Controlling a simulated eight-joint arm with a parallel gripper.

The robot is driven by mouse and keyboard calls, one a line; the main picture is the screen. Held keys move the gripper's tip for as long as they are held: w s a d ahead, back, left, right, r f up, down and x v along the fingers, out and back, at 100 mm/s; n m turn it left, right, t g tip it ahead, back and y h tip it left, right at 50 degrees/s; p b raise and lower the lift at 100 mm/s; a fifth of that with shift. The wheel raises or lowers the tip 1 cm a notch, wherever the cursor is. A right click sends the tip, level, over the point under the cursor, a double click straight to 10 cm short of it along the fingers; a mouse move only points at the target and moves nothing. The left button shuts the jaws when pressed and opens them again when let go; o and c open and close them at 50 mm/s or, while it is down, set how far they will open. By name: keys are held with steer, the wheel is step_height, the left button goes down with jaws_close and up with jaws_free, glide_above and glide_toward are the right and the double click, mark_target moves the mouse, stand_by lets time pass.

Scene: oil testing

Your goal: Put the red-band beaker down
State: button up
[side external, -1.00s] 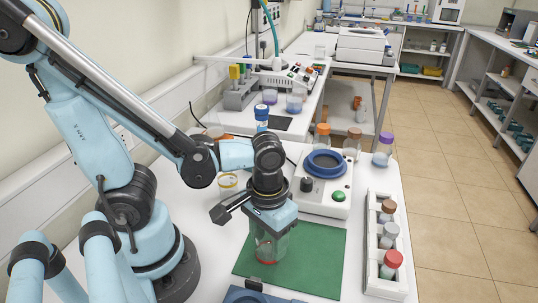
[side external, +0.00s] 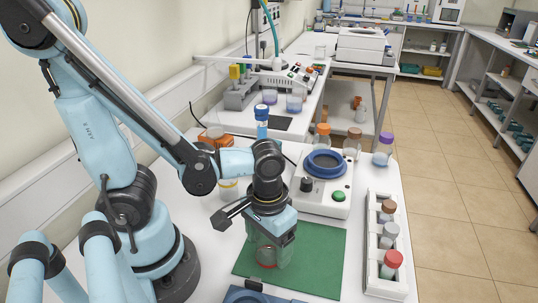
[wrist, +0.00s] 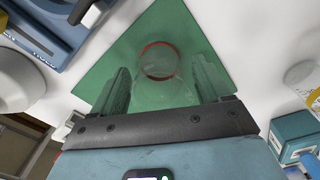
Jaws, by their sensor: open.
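The red-band beaker (wrist: 160,62) is clear glass with a red ring. It appears to stand upright on the green mat (side external: 325,250), and the wrist view shows the mat (wrist: 120,55) around it. In the side view the beaker (side external: 266,264) is partly hidden by my gripper (side external: 270,248). My gripper is open, with its fingers on either side of the beaker; in the wrist view a gap shows between the glass and each finger of my gripper (wrist: 163,85).
A white device with a blue ring (side external: 325,165) stands behind the mat. A white rack (side external: 371,270) with several capped vials is at the right. A blue device (side external: 262,296) lies at the front edge. The mat's right part is clear.

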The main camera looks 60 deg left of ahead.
steer(key=shift+r, duration=0.1)
steer(key=shift+r, duration=5.95)
steer(key=w+a+m+t, duration=0.3)
steer(key=w+a+t, duration=0.3)
steer(key=w+t, duration=0.1)
steer(key=shift+w+a+f, duration=0.2)
steer(key=shift+w+f, duration=0.05)
steer(key=shift+w, duration=0.5)
